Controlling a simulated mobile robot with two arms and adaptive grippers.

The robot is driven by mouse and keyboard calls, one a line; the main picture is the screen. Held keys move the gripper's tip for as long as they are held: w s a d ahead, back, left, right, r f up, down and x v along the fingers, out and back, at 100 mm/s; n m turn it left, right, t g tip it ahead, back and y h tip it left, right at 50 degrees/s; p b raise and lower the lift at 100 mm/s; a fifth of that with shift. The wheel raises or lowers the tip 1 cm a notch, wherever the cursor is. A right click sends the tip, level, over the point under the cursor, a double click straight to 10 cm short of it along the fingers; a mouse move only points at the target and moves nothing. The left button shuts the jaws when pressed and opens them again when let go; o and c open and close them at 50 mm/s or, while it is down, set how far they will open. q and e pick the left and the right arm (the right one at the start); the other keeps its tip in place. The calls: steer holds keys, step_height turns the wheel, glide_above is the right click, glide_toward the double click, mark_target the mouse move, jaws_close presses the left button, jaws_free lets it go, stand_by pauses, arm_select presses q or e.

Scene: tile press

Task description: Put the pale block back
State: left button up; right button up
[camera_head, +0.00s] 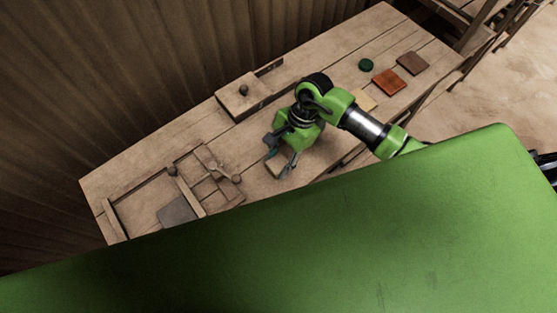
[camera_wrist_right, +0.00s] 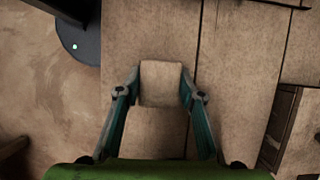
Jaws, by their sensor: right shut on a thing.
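My right gripper (camera_head: 278,157) is above the wooden table, left of its own arm in the head view. It is shut on the pale block (camera_head: 276,169), which shows between its fingertips. In the right wrist view the pale block (camera_wrist_right: 161,82) sits between the two fingers, its top face a plain light tan square. I cannot tell whether its underside touches the table. My left gripper is not in view.
A wooden frame with a grey plate (camera_head: 177,211) and a knobbed part (camera_head: 236,178) lies at the left. A knobbed wooden block (camera_head: 243,95) stands near the back.

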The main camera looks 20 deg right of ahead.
steer(key=o, duration=1.1)
steer(key=shift+c, duration=0.2)
steer(key=shift+r+p, duration=0.15)
steer(key=shift+p, duration=0.15)
steer(key=shift+w+d+r, duration=0.15)
steer(key=shift+r, duration=0.05)
steer(key=b+v, duration=0.3)
steer(key=v, duration=0.8)
steer(key=shift+r, duration=0.25)
